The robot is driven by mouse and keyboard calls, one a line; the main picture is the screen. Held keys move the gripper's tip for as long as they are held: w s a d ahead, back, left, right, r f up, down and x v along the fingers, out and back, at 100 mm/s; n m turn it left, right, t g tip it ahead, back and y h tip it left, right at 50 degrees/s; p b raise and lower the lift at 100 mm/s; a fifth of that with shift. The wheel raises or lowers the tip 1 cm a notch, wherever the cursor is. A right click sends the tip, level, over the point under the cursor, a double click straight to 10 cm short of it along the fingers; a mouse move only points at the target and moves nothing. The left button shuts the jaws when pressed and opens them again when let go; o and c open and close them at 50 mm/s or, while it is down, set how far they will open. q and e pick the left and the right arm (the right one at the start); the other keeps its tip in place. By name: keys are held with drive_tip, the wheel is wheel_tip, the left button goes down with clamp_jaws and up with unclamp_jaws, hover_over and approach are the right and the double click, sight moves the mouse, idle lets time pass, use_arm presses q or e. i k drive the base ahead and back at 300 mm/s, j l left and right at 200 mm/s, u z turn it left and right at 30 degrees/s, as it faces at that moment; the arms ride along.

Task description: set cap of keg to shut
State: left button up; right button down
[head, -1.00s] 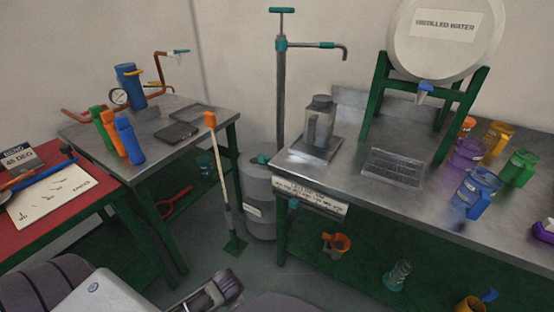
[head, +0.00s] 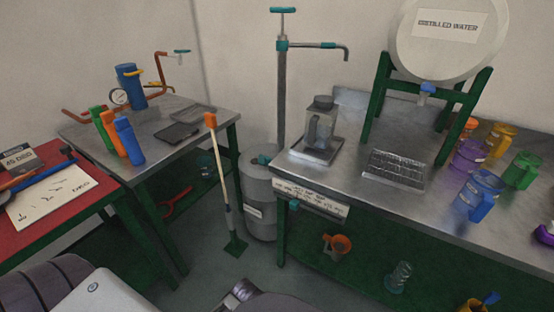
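A grey cylindrical keg (head: 259,205) stands upright on the floor between the two metal benches. A small teal cap or fitting (head: 262,160) shows at its top, partly behind the bench corner; I cannot tell whether it is open or shut. A tall pump pipe (head: 281,95) with a teal handle and spout rises behind the bench, above the keg. A dark piece of what looks like my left gripper (head: 241,293) shows at the bottom edge, in front of and well below the keg. Its fingers cannot be made out. My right gripper is not in view.
A broom (head: 220,180) stands in front of the keg, close to its left side. The right bench (head: 440,210) holds a jug, a wire rack and coloured mugs. The left bench (head: 205,130) holds bottles. Some floor is clear in front of the keg.

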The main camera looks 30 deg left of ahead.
sight(264, 160)
drive_tip(key=i+j+u, duration=0.25)
drive_tip(key=i, duration=0.35)
drive_tip(key=i+u, duration=0.25)
drive_tip(key=i, duration=0.35)
